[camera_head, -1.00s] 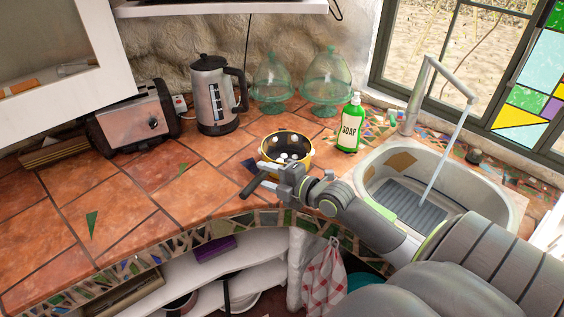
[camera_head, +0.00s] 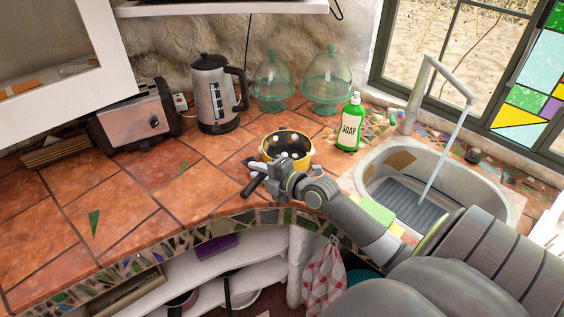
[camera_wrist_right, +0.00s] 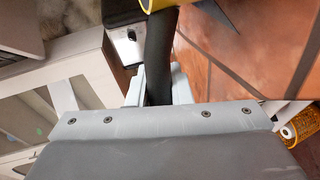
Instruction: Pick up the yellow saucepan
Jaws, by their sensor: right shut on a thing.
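The yellow saucepan (camera_head: 301,159) is on or just above the tiled counter, left of the soap bottle. I cannot tell whether its base touches the tiles. Its dark handle (camera_head: 252,187) points toward the front left. My right gripper (camera_head: 270,178) is shut on this handle. In the right wrist view, the dark handle (camera_wrist_right: 160,50) runs between the fingers of my right gripper (camera_wrist_right: 158,88), and a bit of the yellow pan (camera_wrist_right: 158,4) shows at the top. My left gripper is out of view.
A green soap bottle (camera_head: 350,124) stands close right of the pan. The sink (camera_head: 368,160) with running water is further right. Two glass domes (camera_head: 326,80), a kettle (camera_head: 215,95) and a toaster (camera_head: 140,115) stand behind. The left counter is mostly clear.

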